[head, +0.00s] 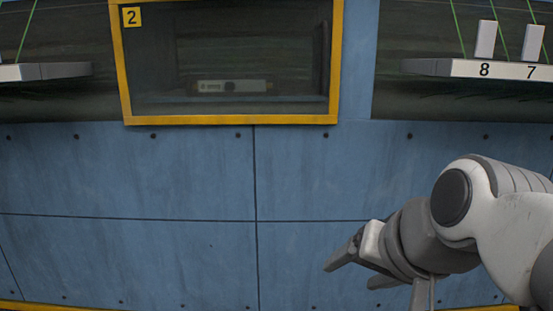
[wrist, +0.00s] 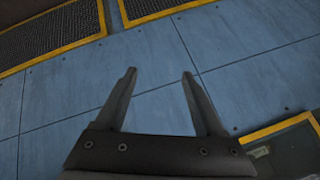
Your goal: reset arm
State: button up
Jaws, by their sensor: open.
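Blue panels with dark seams lie beyond the fingertips. It is apart from any object.
A hanging shelf (head: 480,69) at right holds two pale blocks above the labels 8 and 7. Another shelf (head: 45,71) hangs at left. Dark yellow-edged grates (wrist: 50,40) show in the wrist view.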

jog(key=s+d+f+n+g+h, duration=0.25)
jog(key=s+f, duration=0.25)
jog(key=f, duration=0.3)
notch_tip(320, 180, up, 23)
jog(key=n+p, duration=0.1)
jog(key=p, duration=2.1)
jog(key=shift+s+d+p, duration=0.15)
jog(key=shift+s+p, duration=0.1)
jog(key=shift+p, duration=0.1)
